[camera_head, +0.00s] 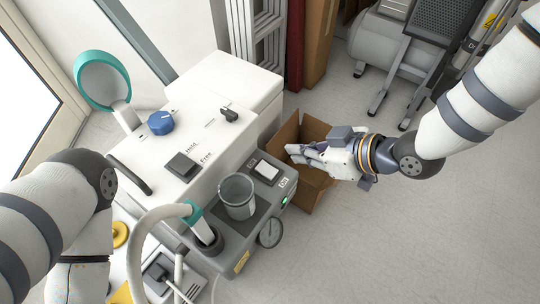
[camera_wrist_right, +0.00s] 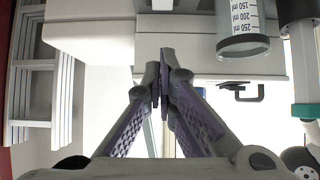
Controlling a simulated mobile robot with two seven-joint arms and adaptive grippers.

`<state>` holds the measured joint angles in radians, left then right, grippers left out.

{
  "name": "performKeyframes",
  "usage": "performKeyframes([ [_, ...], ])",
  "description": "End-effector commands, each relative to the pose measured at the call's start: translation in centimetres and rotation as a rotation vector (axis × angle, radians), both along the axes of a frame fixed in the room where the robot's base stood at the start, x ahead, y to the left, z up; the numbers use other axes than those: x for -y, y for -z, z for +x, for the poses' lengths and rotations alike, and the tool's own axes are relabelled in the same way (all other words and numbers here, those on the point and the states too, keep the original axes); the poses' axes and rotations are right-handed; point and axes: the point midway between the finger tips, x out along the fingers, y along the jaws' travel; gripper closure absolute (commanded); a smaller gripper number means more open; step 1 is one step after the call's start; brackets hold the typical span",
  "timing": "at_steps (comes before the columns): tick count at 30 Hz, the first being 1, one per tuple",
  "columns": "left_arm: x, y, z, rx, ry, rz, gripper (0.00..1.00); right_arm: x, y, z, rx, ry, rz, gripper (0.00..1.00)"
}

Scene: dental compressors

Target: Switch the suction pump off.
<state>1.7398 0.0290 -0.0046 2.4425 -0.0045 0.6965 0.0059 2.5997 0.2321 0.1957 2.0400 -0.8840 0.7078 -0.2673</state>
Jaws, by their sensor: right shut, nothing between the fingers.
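The grey suction pump (camera_head: 235,262) stands in the lower middle of the head view, against the white cabinet. On its top are a clear canister (camera_head: 238,196) and a pale rocker switch (camera_head: 266,171) with small labels beside it. A green light (camera_head: 285,200) glows on its front edge, near a round gauge (camera_head: 270,233). My right gripper (camera_head: 291,151) is to the right of the switch, apart from the pump, with shut, empty fingers pointing left. In the right wrist view its fingertips (camera_wrist_right: 160,66) meet, and the graduated canister (camera_wrist_right: 240,28) shows at upper right. My left gripper is out of view.
The white cabinet (camera_head: 225,78) carries a blue knob (camera_head: 160,122) and a dark square switch (camera_head: 182,165). A pale hose (camera_head: 143,235) with a teal-collared end stands at the pump's left. An open cardboard box (camera_head: 287,131) lies under my right gripper. Floor at right is clear.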

Motion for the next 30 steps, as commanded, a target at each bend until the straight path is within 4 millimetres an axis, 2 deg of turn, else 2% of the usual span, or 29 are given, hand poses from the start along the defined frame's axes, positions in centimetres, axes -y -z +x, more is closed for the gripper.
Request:
performKeyframes([
  [5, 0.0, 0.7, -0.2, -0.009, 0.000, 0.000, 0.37, -1.5, 1.7, 0.9, -0.003, -0.002, -0.001, 1.00],
  [16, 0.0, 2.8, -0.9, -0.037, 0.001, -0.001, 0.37, -6.6, 6.8, 4.6, -0.005, -0.001, 0.001, 1.00],
  [18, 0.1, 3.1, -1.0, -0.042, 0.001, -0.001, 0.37, -6.5, 8.2, 4.6, -0.008, 0.001, 0.000, 1.00],
  [22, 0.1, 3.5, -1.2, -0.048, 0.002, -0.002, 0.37, -6.7, 9.6, 4.7, -0.005, 0.002, 0.000, 1.00],
  [30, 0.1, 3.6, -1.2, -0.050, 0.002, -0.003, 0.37, -6.7, 10.2, 4.8, -0.002, 0.001, 0.000, 1.00],
])
